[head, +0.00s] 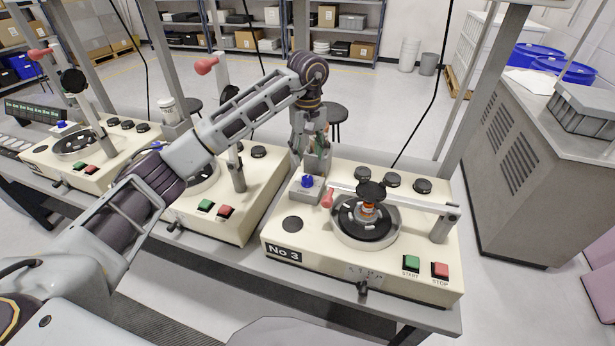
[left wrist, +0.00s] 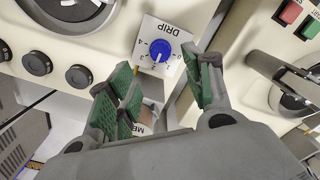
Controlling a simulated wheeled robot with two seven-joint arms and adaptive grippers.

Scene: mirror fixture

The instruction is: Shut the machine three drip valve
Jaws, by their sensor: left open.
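Machine three (head: 330,262) is a cream box marked No 3 at the right of the bench. Its drip valve is a blue knob (head: 307,181) on a small grey block at its back left corner. In the left wrist view the blue knob (left wrist: 160,50) sits on a white plate (left wrist: 178,33) lettered DRIP with a number scale. A small white mark shows on the knob; its exact reading is too small to tell. My left gripper (head: 311,160) hangs just behind the knob. Its green-padded fingers (left wrist: 165,85) are apart, with the knob beyond them, not between them. My right gripper is out of view.
Machine three has a round plate (head: 365,228) with a bar and red-knobbed arm over it, and green (head: 411,263) and red (head: 440,270) buttons. A labelled container (left wrist: 146,120) shows behind my fingers. The middle machine (head: 245,205) stands left, under my arm.

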